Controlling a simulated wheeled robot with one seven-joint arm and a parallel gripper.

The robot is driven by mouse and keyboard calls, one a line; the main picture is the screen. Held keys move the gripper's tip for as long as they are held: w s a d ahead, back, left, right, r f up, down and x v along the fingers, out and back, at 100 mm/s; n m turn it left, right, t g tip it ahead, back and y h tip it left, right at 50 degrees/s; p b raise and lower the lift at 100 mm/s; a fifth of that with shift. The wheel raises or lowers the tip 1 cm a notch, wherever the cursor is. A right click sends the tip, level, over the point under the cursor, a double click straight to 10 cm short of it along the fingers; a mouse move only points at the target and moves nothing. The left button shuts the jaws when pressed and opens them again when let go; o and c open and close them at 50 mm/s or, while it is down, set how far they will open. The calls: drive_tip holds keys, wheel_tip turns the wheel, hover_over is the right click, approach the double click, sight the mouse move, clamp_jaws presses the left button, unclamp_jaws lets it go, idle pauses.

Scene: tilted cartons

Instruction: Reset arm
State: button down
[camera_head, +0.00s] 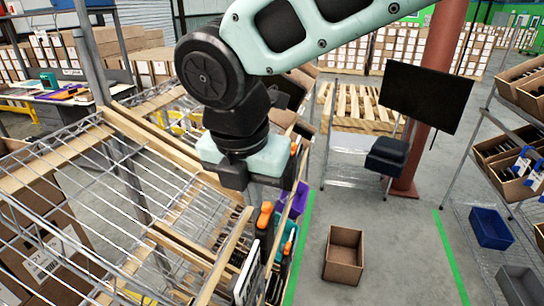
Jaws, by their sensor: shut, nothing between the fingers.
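My gripper (250,178) hangs from the mint-green and black arm near the middle of the view. It is over the right end of a wire shelf rack (95,185) with wooden rails. It is shut and holds nothing that I can see. The fingertips are small and partly hidden against the rack. Orange-handled items (265,215), a purple item (298,200) and a teal item (285,240) stand along the rack's right edge, just below and beside the gripper.
An open empty carton (344,256) sits on the grey floor to the right. A dark monitor (427,95) stands by a red column (437,70). A rack at the right holds cartons and a blue bin (490,228). Floor between the green lines is mostly clear.

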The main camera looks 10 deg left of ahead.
drive_tip(key=s+d+f+m+g+b, duration=0.1)
drive_tip(key=s+d+f+m, duration=0.2)
drive_tip(key=d+m, duration=0.5)
drive_tip(key=s+d+f+m+b, duration=0.2)
drive_tip(key=s+d+f+m, duration=0.2)
drive_tip(key=d+m, duration=0.4)
drive_tip(key=s+d+f+m+g+b, duration=0.1)
drive_tip(key=s+d+f+m, duration=0.3)
drive_tip(key=d+m, duration=0.4)
drive_tip(key=s+m+b, duration=0.1)
drive_tip(key=m, duration=0.1)
drive_tip(key=shift+d+m+g+y, duration=0.2)
drive_tip(key=shift+m+g+y, duration=0.1)
drive_tip(key=shift+y, duration=0.1)
